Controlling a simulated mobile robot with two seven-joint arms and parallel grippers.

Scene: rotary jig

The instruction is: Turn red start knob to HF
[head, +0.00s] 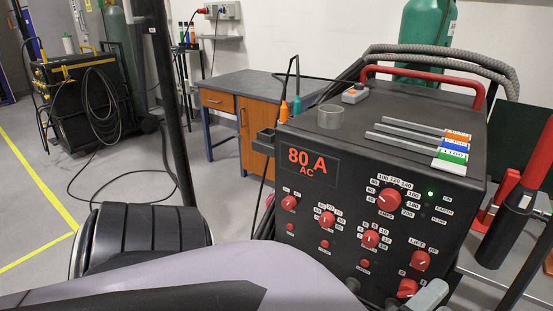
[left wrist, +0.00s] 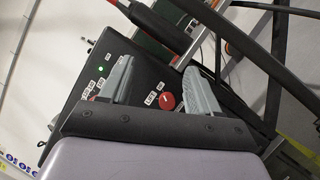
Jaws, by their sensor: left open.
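The red start knob (head: 420,260) is at the lower right of the welder's front panel, under small labels that seem to read LIFT and HF. It also shows in the left wrist view (left wrist: 166,101), between the two grey fingers as seen there. Its pointer is too small to read surely. My left gripper (left wrist: 160,82) is open and empty, with its fingers toward the panel and apart from the knob in that picture. In the head view only a grey finger shows at the bottom, below the knob. My right gripper is in neither view.
The black welder (head: 350,200) has several other red knobs and a display reading 80 A AC. Another red knob (head: 407,288) sits close below the start knob. A red-and-black tube (head: 515,210) stands at the right. A grey cylinder (head: 330,116) and marker strips lie on top.

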